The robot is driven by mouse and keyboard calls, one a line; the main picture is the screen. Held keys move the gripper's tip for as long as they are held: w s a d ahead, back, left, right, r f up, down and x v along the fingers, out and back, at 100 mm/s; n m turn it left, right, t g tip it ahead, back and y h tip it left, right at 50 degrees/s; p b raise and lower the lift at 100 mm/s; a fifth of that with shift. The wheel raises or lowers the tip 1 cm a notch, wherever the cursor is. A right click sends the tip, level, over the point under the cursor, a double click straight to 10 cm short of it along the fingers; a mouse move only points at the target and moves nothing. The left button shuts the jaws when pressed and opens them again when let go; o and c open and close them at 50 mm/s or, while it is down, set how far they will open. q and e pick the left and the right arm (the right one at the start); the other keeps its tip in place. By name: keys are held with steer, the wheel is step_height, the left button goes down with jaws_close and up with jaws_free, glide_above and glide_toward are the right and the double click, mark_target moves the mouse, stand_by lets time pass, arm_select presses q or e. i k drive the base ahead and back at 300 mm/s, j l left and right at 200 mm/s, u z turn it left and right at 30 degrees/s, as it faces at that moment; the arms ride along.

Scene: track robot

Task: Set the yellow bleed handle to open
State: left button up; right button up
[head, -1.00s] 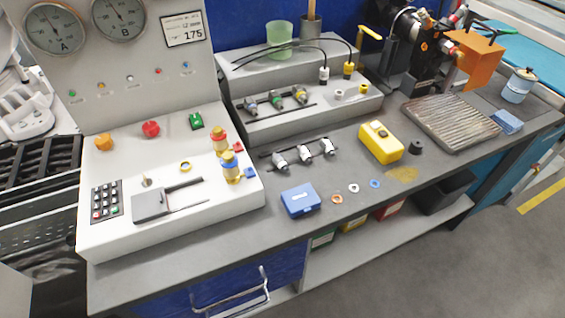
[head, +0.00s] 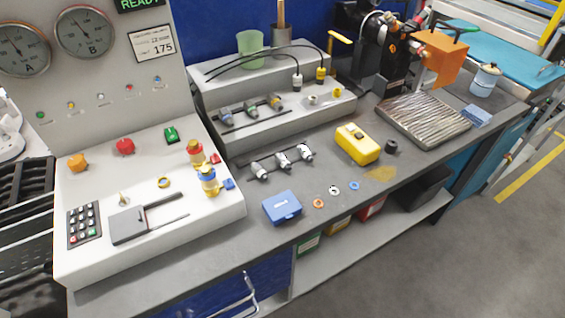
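A short yellow handle (head: 340,38) sits on top of a dark upright post at the back of the bench, left of the black machine (head: 385,50). It slants slightly down to the right. I take it as the bleed handle, but no label on it is readable. Whether its angle means open or closed cannot be told. Neither of my grippers shows in the head view.
A sloped control panel (head: 100,235) with gauges stands at the left. A grey stepped stand (head: 290,118), yellow box (head: 358,143), blue box (head: 282,207) and ridged metal tray (head: 423,119) occupy the bench. An orange block (head: 444,58) is right of the machine. Floor in front is clear.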

mark_target(331, 34)
steer(key=l, duration=0.4)
steer(key=i+l, duration=0.1)
steer(key=l, duration=0.35)
steer(key=i+l+u, duration=0.2)
steer(key=l+u, duration=0.2)
steer(key=l, duration=0.25)
steer(key=l+u, duration=0.25)
steer(key=i+l, duration=0.05)
steer(key=l, duration=0.05)
